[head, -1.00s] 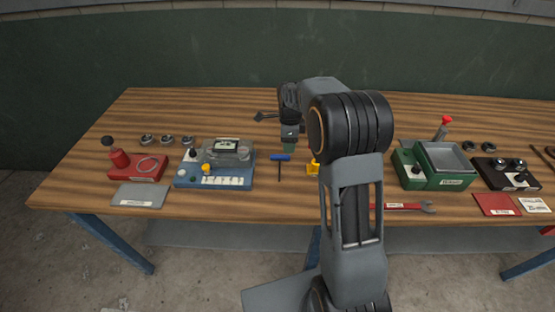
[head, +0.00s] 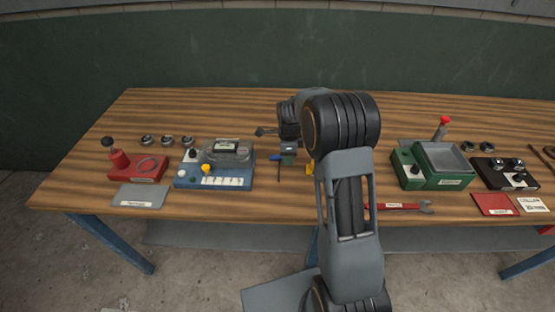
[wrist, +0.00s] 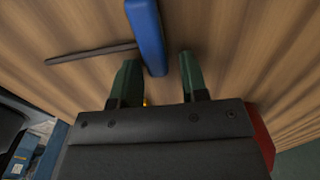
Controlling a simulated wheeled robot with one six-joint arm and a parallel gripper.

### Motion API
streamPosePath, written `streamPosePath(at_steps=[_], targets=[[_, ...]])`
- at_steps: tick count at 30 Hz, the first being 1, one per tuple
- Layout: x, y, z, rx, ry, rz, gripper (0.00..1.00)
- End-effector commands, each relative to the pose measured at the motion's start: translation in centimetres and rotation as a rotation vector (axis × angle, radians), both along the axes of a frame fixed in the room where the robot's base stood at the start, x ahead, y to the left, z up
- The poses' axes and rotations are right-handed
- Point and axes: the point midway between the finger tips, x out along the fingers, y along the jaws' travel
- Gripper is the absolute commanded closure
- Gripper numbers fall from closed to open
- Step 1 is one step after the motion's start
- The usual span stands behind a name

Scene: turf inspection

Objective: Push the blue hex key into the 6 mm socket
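The blue hex key (head: 276,157) lies on the wooden table, its blue handle crosswise and its dark shaft pointing toward the front edge. In the wrist view the blue handle (wrist: 148,30) reaches down between my fingertips, and the shaft lies off to the left. My gripper (head: 288,156) is low over the table at the handle's right end. Its green fingers, seen in the wrist view (wrist: 158,70), are open with gaps on both sides of the handle. I cannot make out a socket marked 6 mm.
A blue device (head: 214,181) with white keys stands left of the hex key. A yellow piece (head: 309,169) is partly hidden by my arm. A red wrench (head: 402,206) and a green box (head: 445,182) are to the right. Bare table lies in front of the key.

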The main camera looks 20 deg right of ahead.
Motion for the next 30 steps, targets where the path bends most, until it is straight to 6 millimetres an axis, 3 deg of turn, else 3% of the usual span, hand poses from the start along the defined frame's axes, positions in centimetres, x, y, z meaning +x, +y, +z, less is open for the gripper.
streamPosePath(at_steps=[2, 12, 23, 30], targets=[[0.0, 0.0, 0.0, 0.0, 0.0, 0.0, 0.67], [0.0, 0.0, 0.0, 0.0, 0.0, 0.0, 1.0], [0.0, 0.0, 0.3, 0.0, -0.001, 0.001, 1.0], [0.1, 0.0, 2.9, -0.001, -0.005, 0.0, 1.0]])
